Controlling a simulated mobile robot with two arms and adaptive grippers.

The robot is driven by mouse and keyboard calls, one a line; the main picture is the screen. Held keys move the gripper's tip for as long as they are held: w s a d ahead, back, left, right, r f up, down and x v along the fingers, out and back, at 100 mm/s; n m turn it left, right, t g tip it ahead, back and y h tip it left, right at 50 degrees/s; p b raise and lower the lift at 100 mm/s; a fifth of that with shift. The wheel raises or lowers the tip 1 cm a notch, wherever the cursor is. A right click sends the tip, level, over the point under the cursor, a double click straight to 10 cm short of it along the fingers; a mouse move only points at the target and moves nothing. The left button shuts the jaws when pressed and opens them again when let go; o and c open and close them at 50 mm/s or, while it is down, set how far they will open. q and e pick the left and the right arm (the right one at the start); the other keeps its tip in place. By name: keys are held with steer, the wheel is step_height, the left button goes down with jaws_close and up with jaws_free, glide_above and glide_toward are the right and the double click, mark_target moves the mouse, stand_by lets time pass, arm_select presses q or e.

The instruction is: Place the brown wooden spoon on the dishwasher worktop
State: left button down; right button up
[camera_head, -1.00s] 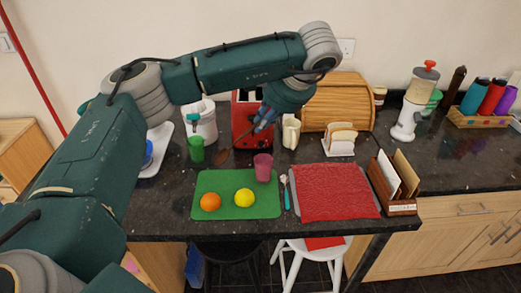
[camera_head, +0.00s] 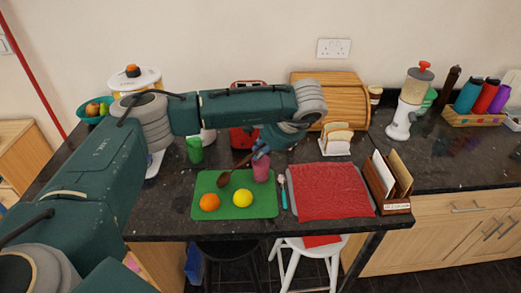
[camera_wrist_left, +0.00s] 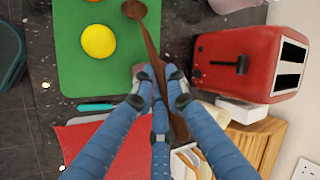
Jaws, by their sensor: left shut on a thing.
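The brown wooden spoon (camera_head: 224,179) is held by my left gripper (camera_head: 260,150), which is shut on its handle. In the head view its bowl points to the left and towards the front, over the back of the green board (camera_head: 264,209). The left wrist view shows the spoon (camera_wrist_left: 133,9) running between the blue fingers (camera_wrist_left: 158,86), with the bowl at the top. I cannot tell the exact gap between spoon and board. The dark granite worktop (camera_head: 152,218) lies around the board; which part is the dishwasher worktop is unclear. My right gripper is not in view.
An orange (camera_head: 210,202) and a lemon (camera_head: 242,197) lie on the board. A pink cup (camera_head: 261,173) stands just below the gripper. A red towel (camera_head: 330,192), red toaster (camera_head: 242,138), green cup (camera_head: 194,150) and letter rack (camera_head: 390,182) are around. Bare worktop shows left of the board.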

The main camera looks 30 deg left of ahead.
arm_select(q)
steer(key=c, duration=1.7)
jaws_free()
steer(key=shift+a+f, duration=0.1)
steer(key=shift+f, duration=0.05)
steer(key=shift+c, duration=0.2)
